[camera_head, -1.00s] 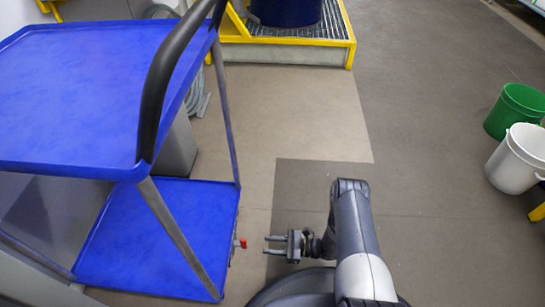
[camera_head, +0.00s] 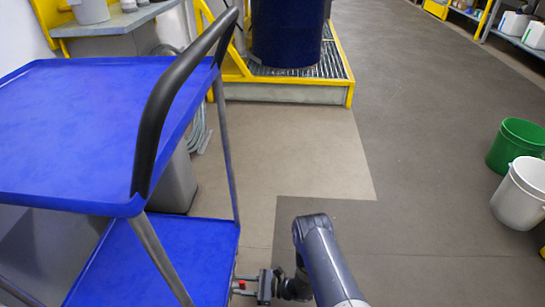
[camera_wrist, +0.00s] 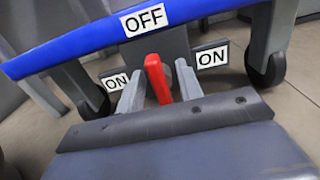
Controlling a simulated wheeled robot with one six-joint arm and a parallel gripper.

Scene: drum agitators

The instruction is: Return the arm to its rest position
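My gripper (camera_head: 240,285) is low beside the right edge of the blue cart's lower shelf (camera_head: 170,265). In the wrist view its two grey fingers (camera_wrist: 159,88) are apart, one on each side of a red lever (camera_wrist: 157,80). Gaps show between the lever and both fingers, so the gripper looks open. The lever stands nearly upright below an OFF label (camera_wrist: 144,21) on a blue edge, with ON labels to its left (camera_wrist: 116,81) and right (camera_wrist: 211,57). In the head view only a little red of the lever shows near the fingers.
The cart's upper shelf (camera_head: 80,120) and black handle (camera_head: 165,105) are at left. A dark blue drum (camera_head: 288,35) stands on a yellow-edged grate platform (camera_head: 335,70) behind. Green (camera_head: 515,145) and white (camera_head: 520,195) buckets are at right. The floor between is clear.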

